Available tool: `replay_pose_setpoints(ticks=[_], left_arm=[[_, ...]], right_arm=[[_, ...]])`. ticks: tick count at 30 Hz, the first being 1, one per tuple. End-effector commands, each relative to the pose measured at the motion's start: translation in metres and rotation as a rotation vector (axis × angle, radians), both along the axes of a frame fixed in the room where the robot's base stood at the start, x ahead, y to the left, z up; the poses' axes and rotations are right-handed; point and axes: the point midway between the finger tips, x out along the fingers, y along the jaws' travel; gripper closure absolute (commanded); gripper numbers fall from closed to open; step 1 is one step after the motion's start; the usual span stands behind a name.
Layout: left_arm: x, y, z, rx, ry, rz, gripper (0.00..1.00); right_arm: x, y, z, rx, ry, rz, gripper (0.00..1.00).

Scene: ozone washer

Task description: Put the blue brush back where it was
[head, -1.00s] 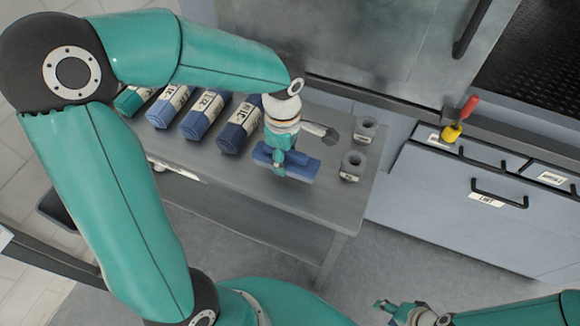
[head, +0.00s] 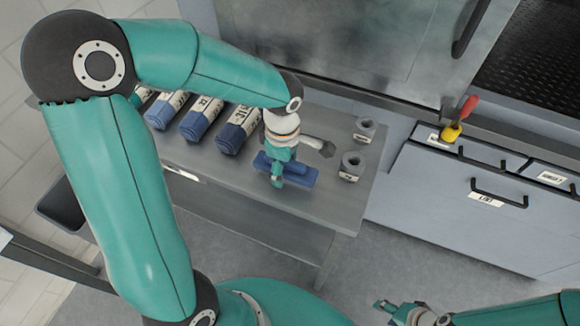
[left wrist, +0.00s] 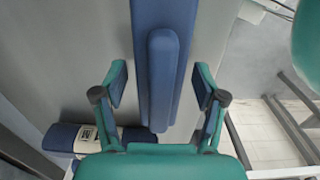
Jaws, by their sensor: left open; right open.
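The blue brush (head: 300,176) is a long blue block with a raised ridge along its top. It is at the right part of the grey table, and I cannot tell from the head view whether it rests fully on the top. My left gripper (head: 277,172) is over it, pointing down. In the left wrist view the brush (left wrist: 163,80) runs between the two open fingers of the left gripper (left wrist: 162,90), with a gap on each side of the ridge. My right gripper (head: 388,308) is open and empty at the bottom, away from the table.
Several blue rolled bundles with labels (head: 238,130) lie left of the brush. A grey-handled tool (head: 318,144) lies behind it. Two small grey holders (head: 352,166) stand to the right. A drawer cabinet (head: 480,215) with a red-and-yellow tool (head: 457,122) is further right.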

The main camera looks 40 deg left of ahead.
Motion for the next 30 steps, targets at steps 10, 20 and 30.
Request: replay_pose_setpoints(ticks=[10,20,30], left_arm=[[0.001,0.0,0.015,0.001,-0.004,0.001,0.29],[0.002,0.0,0.08,0.001,-0.007,0.0,0.29],[0.0,0.0,0.121,0.0,-0.002,0.0,0.29]], right_arm=[[0.0,0.0,0.003,0.0,0.0,0.0,0.49],[0.0,0.0,0.002,0.0,0.0,0.0,0.49],[0.0,0.0,0.002,0.0,0.0,0.0,0.49]])
